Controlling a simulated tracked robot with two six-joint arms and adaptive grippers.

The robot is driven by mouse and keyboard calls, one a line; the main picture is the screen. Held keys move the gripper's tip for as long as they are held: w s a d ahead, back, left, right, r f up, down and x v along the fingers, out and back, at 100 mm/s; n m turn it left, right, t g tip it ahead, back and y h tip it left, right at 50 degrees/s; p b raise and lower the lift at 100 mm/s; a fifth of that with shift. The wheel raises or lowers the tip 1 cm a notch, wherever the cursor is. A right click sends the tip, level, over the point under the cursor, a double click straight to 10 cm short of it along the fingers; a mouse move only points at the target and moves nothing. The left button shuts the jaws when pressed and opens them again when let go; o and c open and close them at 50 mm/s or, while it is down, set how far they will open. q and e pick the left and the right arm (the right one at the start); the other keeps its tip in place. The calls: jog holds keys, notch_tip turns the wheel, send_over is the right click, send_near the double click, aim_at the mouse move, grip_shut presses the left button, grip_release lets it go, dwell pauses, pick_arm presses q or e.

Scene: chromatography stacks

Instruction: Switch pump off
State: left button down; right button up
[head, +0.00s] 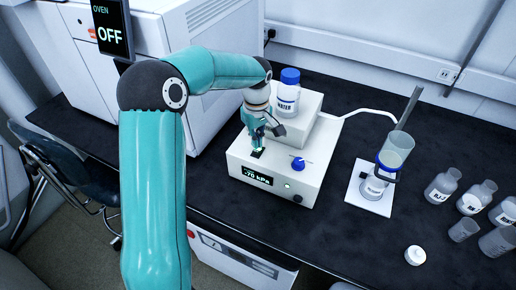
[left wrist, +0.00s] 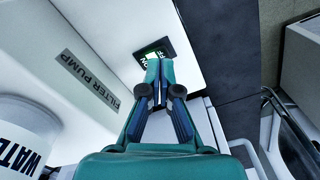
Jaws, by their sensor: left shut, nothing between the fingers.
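The white filter pump (head: 318,160) stands on the dark bench in the head view. Its front display (head: 257,177) reads about -70 kPa, and a blue knob (head: 298,164) sits on its top. The pump's black and green rocker switch (head: 257,154) is on top, left of the knob; it also shows in the left wrist view (left wrist: 150,49), partly covered by my fingertips. My left gripper (head: 257,147) is shut and empty, its tips at the switch; I cannot tell if they touch. It also shows in the left wrist view (left wrist: 159,64). My right gripper is not in view.
A blue-capped water bottle (head: 288,97) stands at the pump's back, close to my left gripper. A filter flask (head: 376,183) on a white base stands to the right, joined by a white tube. Several bottles and beakers stand at far right. An oven marked OFF is behind left.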

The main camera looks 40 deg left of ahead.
aim_at(257, 151)
pick_arm(q)
jog(key=shift+f+b, duration=1)
jog(key=shift+f, duration=0.3)
dwell(0.4)
jog(key=shift+d+r, duration=0.1)
jog(key=shift+r+p, duration=0.5)
jog(key=shift+p, duration=0.05)
jog(key=shift+r+p, duration=2.1)
jog(key=shift+r, duration=0.85)
